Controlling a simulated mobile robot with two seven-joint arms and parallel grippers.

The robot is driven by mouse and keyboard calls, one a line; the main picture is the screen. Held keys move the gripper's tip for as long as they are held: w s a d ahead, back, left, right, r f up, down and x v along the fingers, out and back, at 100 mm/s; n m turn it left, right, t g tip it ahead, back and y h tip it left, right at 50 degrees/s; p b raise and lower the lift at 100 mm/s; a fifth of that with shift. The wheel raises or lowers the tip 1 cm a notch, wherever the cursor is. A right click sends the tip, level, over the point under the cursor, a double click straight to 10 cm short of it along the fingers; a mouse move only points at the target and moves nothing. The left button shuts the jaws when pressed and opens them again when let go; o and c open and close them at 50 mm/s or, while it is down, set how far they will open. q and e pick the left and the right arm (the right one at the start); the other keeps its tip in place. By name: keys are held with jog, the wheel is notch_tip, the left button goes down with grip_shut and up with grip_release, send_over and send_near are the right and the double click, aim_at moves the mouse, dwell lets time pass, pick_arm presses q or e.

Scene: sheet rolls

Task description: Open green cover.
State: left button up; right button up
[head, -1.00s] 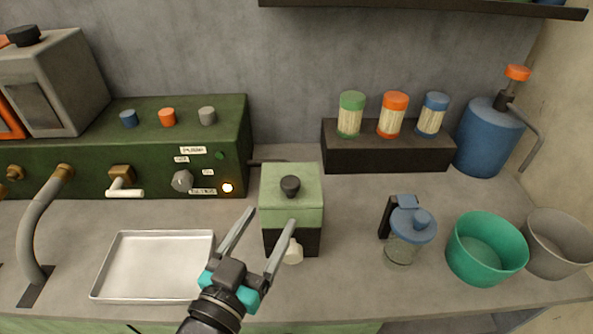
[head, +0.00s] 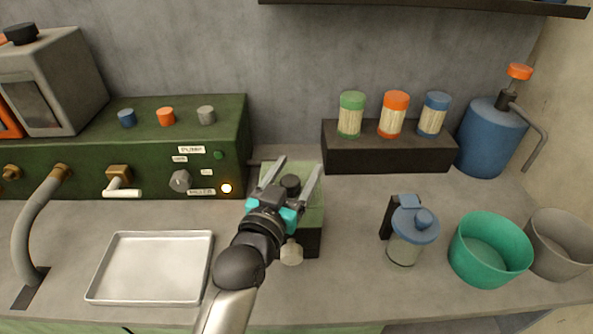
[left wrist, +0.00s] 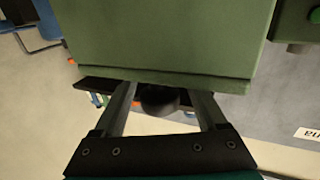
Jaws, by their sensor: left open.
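The green cover (head: 308,213) is the pale green top of a small dark box on the counter, with a round black knob (head: 290,183) on it. My left gripper (head: 299,163) is open over the cover, its fingers on either side of the knob and not closed on it. The left wrist view shows the green cover (left wrist: 160,40) and the dark knob (left wrist: 158,99) between the two spread fingers. My left arm and gripper hide part of the cover and the box's front. My right gripper is not in view.
A metal tray (head: 100,287) lies left of the box. A green machine (head: 70,165) with knobs and a lit lamp stands behind it. A blue-lidded jar (head: 404,248) and a teal bowl (head: 468,275) stand right. A dark rack (head: 385,158) holds three shakers.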

pick_arm(q)
jog(key=shift+w, duration=0.1)
jog(key=shift+c, duration=0.2)
grip_shut()
dwell(0.5)
dwell(0.7)
